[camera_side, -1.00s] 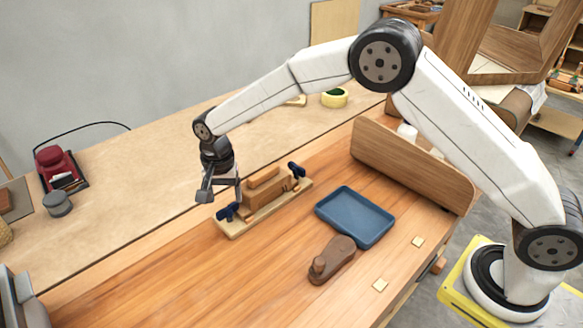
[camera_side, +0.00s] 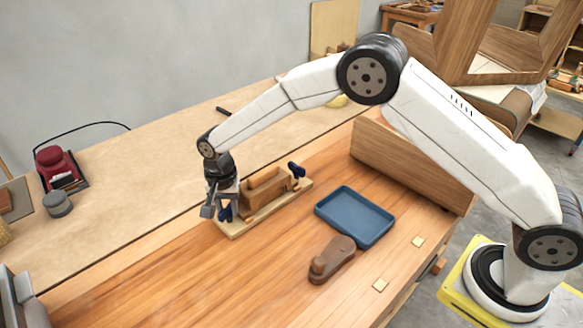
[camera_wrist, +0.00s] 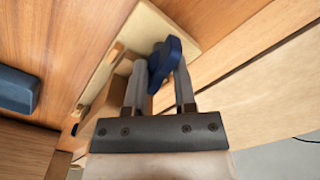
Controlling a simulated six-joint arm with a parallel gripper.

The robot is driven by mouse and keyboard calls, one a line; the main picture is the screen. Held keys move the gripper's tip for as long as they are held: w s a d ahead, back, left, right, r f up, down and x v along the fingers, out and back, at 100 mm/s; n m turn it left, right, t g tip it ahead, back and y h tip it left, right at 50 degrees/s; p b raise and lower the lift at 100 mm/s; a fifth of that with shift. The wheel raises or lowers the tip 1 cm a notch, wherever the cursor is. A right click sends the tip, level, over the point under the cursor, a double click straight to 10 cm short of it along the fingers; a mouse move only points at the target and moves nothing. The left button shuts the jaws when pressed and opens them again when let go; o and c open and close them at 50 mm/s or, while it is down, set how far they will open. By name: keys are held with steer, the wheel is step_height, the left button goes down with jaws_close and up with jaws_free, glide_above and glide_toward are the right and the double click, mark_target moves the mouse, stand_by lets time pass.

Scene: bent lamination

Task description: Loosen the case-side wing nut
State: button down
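A bent-lamination form (camera_side: 266,189) stands on a pale base board (camera_side: 236,229), with a dark blue wing nut at each end. The far wing nut (camera_side: 296,170) is clear of my gripper. The near wing nut (camera_side: 226,213) is partly hidden by my gripper (camera_side: 218,208) in the side view. In the wrist view, this wing nut (camera_wrist: 165,62) lies slantwise between the two fingers of my gripper (camera_wrist: 160,75). The fingers stand apart, one on each side of it. They look very close to it, and I cannot tell whether they touch.
A blue tray (camera_side: 355,216) lies right of the form, with a brown wooden tool (camera_side: 331,260) in front of it. A wooden panel (camera_side: 410,165) stands behind the tray. A red tool (camera_side: 57,165) sits far left.

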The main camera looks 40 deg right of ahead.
steer(key=shift+a+n, duration=0.1)
steer(key=shift+n, duration=0.3)
steer(key=n, duration=0.7)
steer(key=shift+n, duration=0.4)
steer(key=n, duration=0.4)
steer(key=shift+n, duration=2.6)
steer(key=shift+r, duration=0.1)
steer(key=shift+c, duration=1.7)
jaws_free()
